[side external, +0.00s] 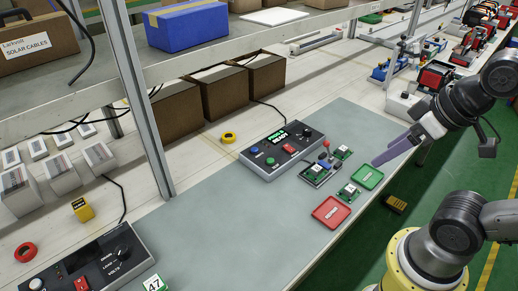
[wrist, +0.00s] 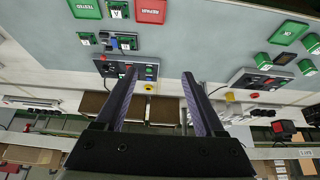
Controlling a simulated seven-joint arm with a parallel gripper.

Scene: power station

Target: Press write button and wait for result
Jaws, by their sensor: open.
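The programmer box (side external: 281,168) is a dark console with a lit green display (side external: 291,134), a red switch (side external: 289,148), and blue (side external: 270,161) and green (side external: 255,151) buttons. I cannot read which button is the write button. A board fixture (side external: 317,172) sits just right of the box; it also shows in the wrist view (wrist: 124,42). My gripper (side external: 377,164) is in the air above the bench's right side, near the green tray, apart from the box. In the wrist view my gripper (wrist: 158,76) is open and empty, its left finger partly covering the box (wrist: 146,76).
A green tray (side external: 367,177), a red tray (side external: 331,213) and loose green boards (side external: 349,193) lie right of the box. A yellow tape roll (side external: 229,137) lies behind it. A metal post (side external: 142,105) and shelf stand at left.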

